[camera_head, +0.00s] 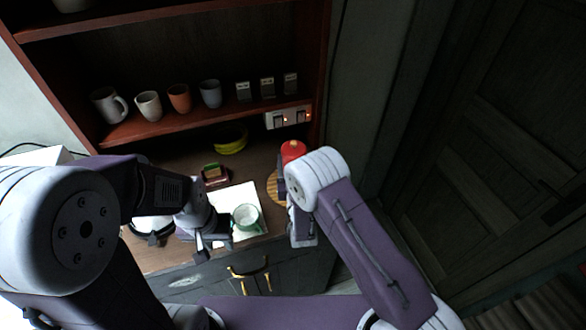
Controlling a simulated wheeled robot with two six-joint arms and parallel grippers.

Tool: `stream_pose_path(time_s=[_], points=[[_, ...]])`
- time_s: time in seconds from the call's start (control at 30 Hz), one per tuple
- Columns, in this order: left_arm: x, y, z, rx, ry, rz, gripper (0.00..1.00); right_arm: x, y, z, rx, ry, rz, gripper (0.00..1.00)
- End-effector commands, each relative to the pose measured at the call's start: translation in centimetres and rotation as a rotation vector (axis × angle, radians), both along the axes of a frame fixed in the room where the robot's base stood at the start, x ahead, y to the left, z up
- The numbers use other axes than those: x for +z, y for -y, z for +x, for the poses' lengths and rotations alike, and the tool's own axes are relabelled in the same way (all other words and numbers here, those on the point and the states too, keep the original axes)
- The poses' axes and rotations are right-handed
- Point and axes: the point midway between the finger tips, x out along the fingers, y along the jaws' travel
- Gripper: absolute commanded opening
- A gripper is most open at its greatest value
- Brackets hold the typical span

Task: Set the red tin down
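The red tin (292,150) shows at the back right of the counter, above a round wooden board (272,187). My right arm covers its lower part. I cannot tell whether the tin rests on the board or is held above it. The fingers of my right gripper are hidden behind my own arm. My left gripper (214,241) is over the front of the counter, left of a green-rimmed cup (246,216). Its fingers look apart, with nothing seen between them.
The cup stands on a white sheet (236,195). A small dark red box with a green top (214,174) and a yellow bowl (230,140) lie behind. A wall stands at the right.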

Motion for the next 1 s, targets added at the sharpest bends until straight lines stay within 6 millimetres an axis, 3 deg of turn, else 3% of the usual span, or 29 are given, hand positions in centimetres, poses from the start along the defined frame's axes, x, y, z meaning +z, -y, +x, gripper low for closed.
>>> stream_pose_path(time_s=[0.1,0.3,0.7,0.73,0.8,1.0], points=[[0.1,0.0,0.0,0.000,0.000,0.000,0.36,-0.4,0.0,0.1,0.000,-0.001,-0.001,0.17],[0.9,0.0,0.0,0.000,0.000,0.000,0.36,-3.6,0.0,0.0,0.000,-0.001,-0.001,0.17],[0.3,0.0,0.0,0.000,0.000,0.000,0.36,-4.5,0.0,0.0,0.000,0.001,0.000,0.17],[0.4,0.0,0.0,0.000,0.000,0.000,0.36,-4.4,0.0,0.0,0.000,0.000,0.000,0.67],[0.5,0.0,0.0,0.000,0.000,0.000,0.36,-4.4,0.0,0.0,0.000,0.000,0.000,0.83],[0.5,0.0,0.0,0.000,0.000,0.000,0.36,-4.3,0.0,0.0,0.000,0.000,0.000,0.83]])
